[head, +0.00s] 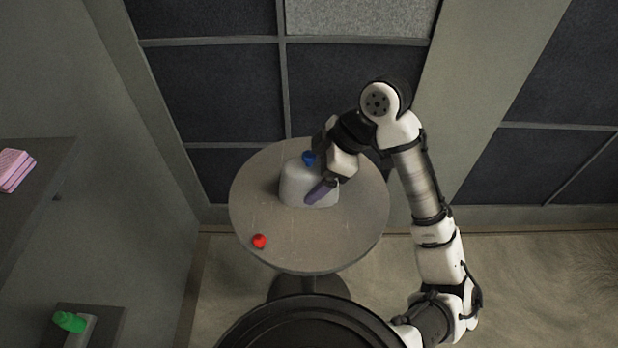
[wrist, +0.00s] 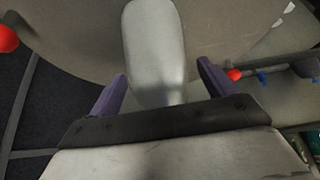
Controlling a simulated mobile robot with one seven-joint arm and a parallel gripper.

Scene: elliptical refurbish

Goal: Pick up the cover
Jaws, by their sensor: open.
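A pale grey-white rounded object, which looks like the cover (head: 292,183), stands on the round table (head: 345,235). A small blue piece (head: 308,158) shows at its upper edge; I cannot tell whether it is attached. My gripper (head: 320,191) is over the right side of the cover, with a purple finger in front of it. In the wrist view a smooth grey rounded shape, likely the cover (wrist: 155,45), lies between the two spread purple fingers of my gripper (wrist: 162,80). The fingers look apart from it. The arm hides part of the cover's right side.
A red ball-like object (head: 259,241) lies near the table's front left edge. A shelf at left holds a pink stack (head: 14,168), and a lower one holds a green object (head: 70,321). Panelled walls stand behind the table. The table's front right is clear.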

